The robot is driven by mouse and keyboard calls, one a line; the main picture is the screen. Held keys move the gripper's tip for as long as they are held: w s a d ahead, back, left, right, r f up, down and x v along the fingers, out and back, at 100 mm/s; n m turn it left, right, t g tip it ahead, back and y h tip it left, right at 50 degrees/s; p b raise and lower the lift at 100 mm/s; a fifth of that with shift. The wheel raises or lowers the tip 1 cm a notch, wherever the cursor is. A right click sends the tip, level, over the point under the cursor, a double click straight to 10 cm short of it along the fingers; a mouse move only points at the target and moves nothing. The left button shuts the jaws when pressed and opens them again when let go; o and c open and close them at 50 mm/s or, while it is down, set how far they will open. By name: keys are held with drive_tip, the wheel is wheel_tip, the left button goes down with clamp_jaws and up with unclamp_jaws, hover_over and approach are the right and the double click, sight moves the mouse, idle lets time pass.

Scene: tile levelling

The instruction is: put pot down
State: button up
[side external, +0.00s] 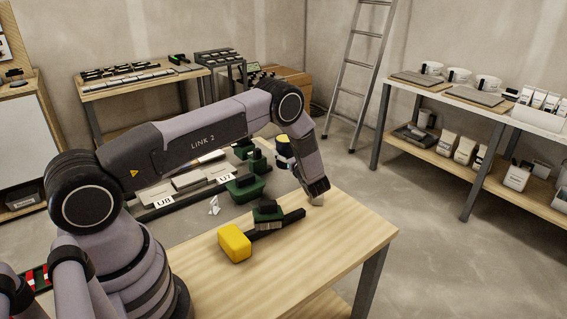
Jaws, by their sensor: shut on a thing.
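A small dark pot (285,156) with a pale band and a yellow top shows at the left edge of my forearm, above the far part of the worktable (345,232). My gripper (317,199) is at the low end of the arm, near the table's right side, and is mostly hidden by my wrist. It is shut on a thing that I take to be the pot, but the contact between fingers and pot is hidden. Whether the pot's base touches anything cannot be seen.
A yellow-headed mallet (235,243) lies near the front, with a green-and-grey tool (267,213) by its dark handle. The table's right front is clear.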

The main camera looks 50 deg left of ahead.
sight(289, 155)
drive_tip(key=w+f, duration=0.2)
drive_tip(key=shift+w+a+f, duration=0.1)
drive_tip(key=shift+a+f, duration=0.3)
drive_tip(key=shift+f, duration=1.5)
drive_tip(key=shift+f, duration=0.1)
drive_tip(key=shift+f, duration=0.5)
drive_tip(key=o, duration=1.2)
drive_tip(key=shift+f, duration=0.1)
drive_tip(key=shift+o, duration=0.2)
